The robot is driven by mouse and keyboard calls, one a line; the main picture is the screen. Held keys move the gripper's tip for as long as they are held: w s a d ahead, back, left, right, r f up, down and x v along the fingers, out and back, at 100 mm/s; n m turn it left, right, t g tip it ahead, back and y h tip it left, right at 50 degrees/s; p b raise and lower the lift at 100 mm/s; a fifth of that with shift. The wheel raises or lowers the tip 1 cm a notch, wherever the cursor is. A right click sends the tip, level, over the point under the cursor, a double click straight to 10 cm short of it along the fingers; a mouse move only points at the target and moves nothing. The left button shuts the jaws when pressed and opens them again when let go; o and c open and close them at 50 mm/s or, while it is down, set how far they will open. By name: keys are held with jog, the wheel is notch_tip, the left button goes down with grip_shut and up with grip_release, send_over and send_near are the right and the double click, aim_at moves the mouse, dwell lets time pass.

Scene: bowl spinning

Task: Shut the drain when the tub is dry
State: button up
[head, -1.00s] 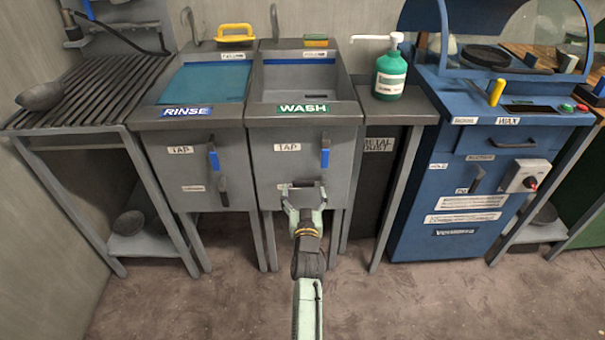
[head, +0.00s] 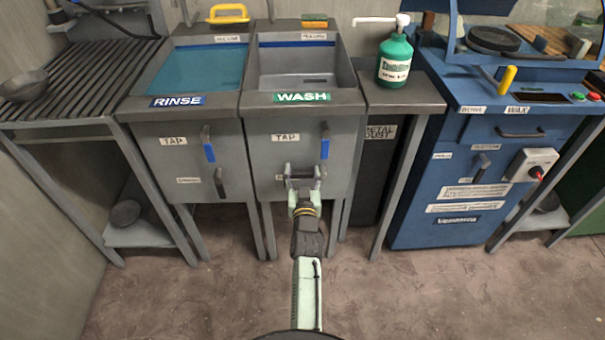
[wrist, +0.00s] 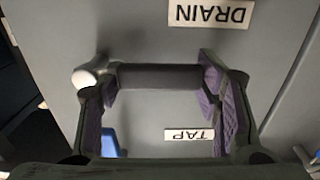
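The wash tub (head: 274,83) looks empty, with a bare grey floor and a dark slot; no water shows in it. My gripper (head: 303,173) is in front of the wash cabinet's lower front, below the TAP label. In the wrist view, which is upside down, my gripper (wrist: 160,105) is open, its purple-padded fingers wide apart. The dark drain lever (wrist: 160,76) lies level across the gap between the fingers, near the DRAIN label (wrist: 212,13). Its pale pivot (wrist: 86,78) is beside the left finger. I cannot tell whether a finger touches the lever.
The rinse tub (head: 207,72) on the left holds teal water; its drain lever (head: 219,182) hangs down. The blue-sleeved wash tap lever (head: 325,145) is close to the right of my gripper. A green soap bottle (head: 395,60) stands on the right counter. The floor is clear.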

jog(key=c, duration=1.2)
jog(key=shift+o, duration=0.2)
